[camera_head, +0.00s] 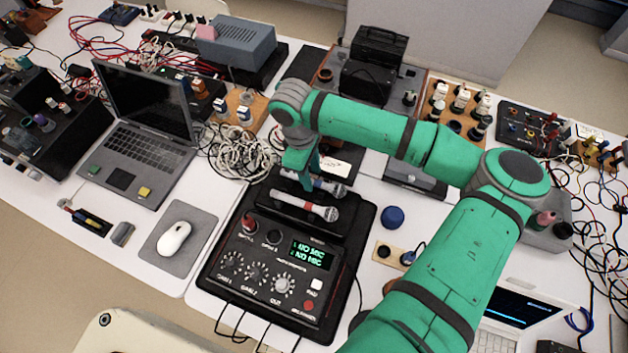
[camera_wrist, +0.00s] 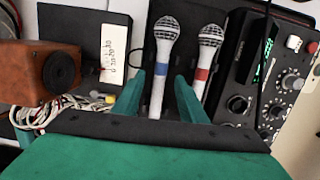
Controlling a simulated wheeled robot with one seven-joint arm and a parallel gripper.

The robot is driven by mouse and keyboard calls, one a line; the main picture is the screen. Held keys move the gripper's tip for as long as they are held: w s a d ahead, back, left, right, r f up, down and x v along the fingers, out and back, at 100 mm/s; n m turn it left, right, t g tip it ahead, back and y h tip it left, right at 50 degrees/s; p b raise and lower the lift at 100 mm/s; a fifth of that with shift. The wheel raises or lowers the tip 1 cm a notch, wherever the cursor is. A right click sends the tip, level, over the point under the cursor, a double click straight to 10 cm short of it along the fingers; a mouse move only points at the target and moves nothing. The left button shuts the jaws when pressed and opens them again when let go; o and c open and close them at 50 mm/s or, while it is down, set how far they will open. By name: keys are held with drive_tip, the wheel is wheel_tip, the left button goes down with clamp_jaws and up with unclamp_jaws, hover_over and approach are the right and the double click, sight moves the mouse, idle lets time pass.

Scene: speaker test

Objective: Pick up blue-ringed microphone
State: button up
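The blue-ringed microphone (camera_wrist: 161,66) has a white handle, a blue band and a silver mesh head. In the wrist view it lies between the two fingers of my gripper (camera_wrist: 160,76), which are open with a gap to either side. It also shows in the head view (camera_head: 329,185), its handle partly hidden by my gripper (camera_head: 305,178). A red-ringed microphone (camera_wrist: 202,73) lies beside it, just outside the right finger in the wrist view, and is nearer the mixer in the head view (camera_head: 305,206). I cannot tell whether a finger touches either microphone.
The microphones lie on a black stand behind a black mixer (camera_head: 263,271) with knobs and a green display. Coiled white cables (camera_head: 238,152) and an open laptop (camera_head: 142,135) are to the left. A blue round object (camera_head: 393,217) sits to the right.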

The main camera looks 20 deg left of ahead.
drive_tip(key=shift+d+f, duration=0.1)
drive_tip(key=shift+f, duration=0.85)
clamp_jaws()
drive_tip(key=shift+r, duration=0.15)
